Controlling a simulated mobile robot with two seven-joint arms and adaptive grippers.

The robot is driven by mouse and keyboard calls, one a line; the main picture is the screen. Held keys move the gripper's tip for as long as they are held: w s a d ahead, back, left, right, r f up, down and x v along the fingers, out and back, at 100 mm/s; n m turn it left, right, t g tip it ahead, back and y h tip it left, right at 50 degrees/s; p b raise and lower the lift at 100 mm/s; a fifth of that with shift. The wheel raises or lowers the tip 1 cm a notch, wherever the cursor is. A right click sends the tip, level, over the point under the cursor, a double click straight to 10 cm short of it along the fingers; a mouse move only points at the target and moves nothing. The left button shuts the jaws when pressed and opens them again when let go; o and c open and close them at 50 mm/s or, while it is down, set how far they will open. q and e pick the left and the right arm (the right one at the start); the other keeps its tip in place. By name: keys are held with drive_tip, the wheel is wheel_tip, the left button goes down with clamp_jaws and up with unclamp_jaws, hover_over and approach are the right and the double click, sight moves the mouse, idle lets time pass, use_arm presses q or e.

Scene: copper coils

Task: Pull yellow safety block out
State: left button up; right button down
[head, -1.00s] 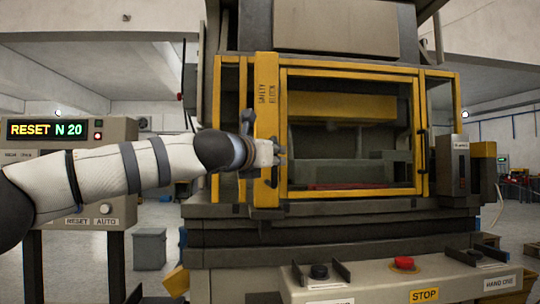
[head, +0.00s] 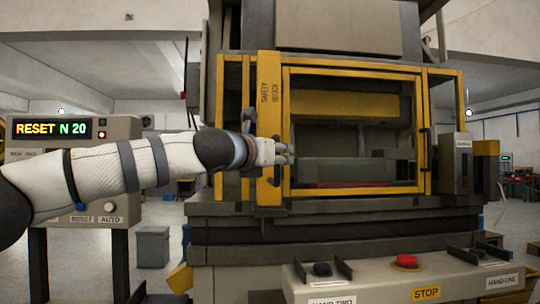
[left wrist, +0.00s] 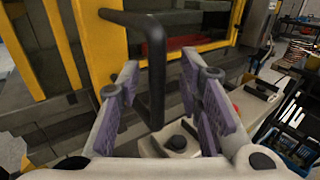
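The yellow safety block (head: 269,95) is an upright bar lettered SAFETY BLOCK at the left side of the press's window. In the left wrist view a black bent handle (left wrist: 153,75) stands out in front of yellow framing. My left gripper (head: 290,153) is in front of the block's lower half and hides part of it. In the left wrist view my left gripper (left wrist: 165,95) is open, with its purple pads either side of the handle's lower part. A gap shows between the handle and the right pad; contact on the left is unclear. My right gripper is out of view.
A control panel with a red button (head: 407,261) and black buttons juts out below the press. A display box reading RESET N 20 (head: 49,129) stands at left. A grey box (head: 152,246) is on the floor. The yellow window frame (head: 355,191) is right of the block.

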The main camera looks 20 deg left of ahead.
use_arm(q)
drive_tip(key=s, duration=1.1)
drive_tip(key=shift+s+a, duration=0.15)
drive_tip(key=shift+a, duration=0.1)
